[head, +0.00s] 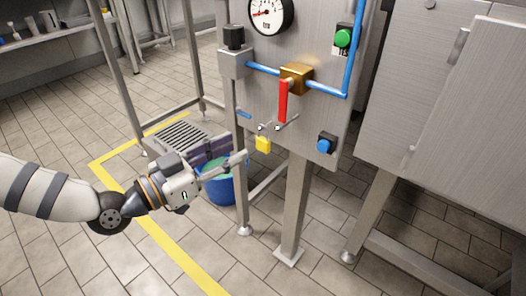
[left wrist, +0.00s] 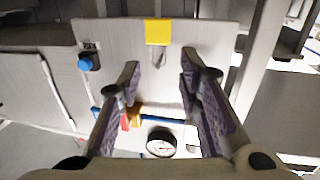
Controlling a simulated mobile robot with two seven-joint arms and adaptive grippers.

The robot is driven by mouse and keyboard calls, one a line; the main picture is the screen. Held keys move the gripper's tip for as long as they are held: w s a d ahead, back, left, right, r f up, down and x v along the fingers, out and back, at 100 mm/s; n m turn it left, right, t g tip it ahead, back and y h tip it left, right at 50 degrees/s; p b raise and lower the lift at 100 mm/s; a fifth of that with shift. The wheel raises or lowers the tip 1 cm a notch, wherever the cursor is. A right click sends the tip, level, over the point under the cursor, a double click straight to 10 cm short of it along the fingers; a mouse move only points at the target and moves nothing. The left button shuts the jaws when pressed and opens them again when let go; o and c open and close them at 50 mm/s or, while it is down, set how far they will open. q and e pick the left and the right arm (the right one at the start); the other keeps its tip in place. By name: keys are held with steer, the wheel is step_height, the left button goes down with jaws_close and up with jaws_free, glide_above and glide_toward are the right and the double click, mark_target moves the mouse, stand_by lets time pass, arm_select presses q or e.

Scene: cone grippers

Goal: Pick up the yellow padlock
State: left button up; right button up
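The yellow padlock (head: 263,144) hangs at the lower part of the grey panel, below the red valve lever (head: 283,101). My left gripper (head: 236,148) is just left of it in the head view, pointing toward it, with its fingers apart. In the left wrist view, which is upside down, the padlock (left wrist: 157,32) and its grey shackle show ahead of the open fingertips (left wrist: 160,64), with nothing between the fingers. The gripper does not appear to touch the padlock. My right gripper is not in view.
The panel (head: 304,140) carries a gauge (head: 270,13), blue pipes (head: 352,50), a green button (head: 343,38) and a blue knob (head: 325,144). A blue bucket (head: 222,190) stands below my left gripper. A steel cabinet (head: 440,110) is at the right.

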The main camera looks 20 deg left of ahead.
mark_target(263, 138)
arm_select(q)
steer(key=b+x, duration=0.2)
steer(key=x, duration=0.5)
steer(key=shift+w+d+r, duration=0.1)
steer(key=shift+w+d, duration=0.1)
steer(key=shift+d, duration=0.1)
steer(key=shift+r, duration=0.1)
jaws_close()
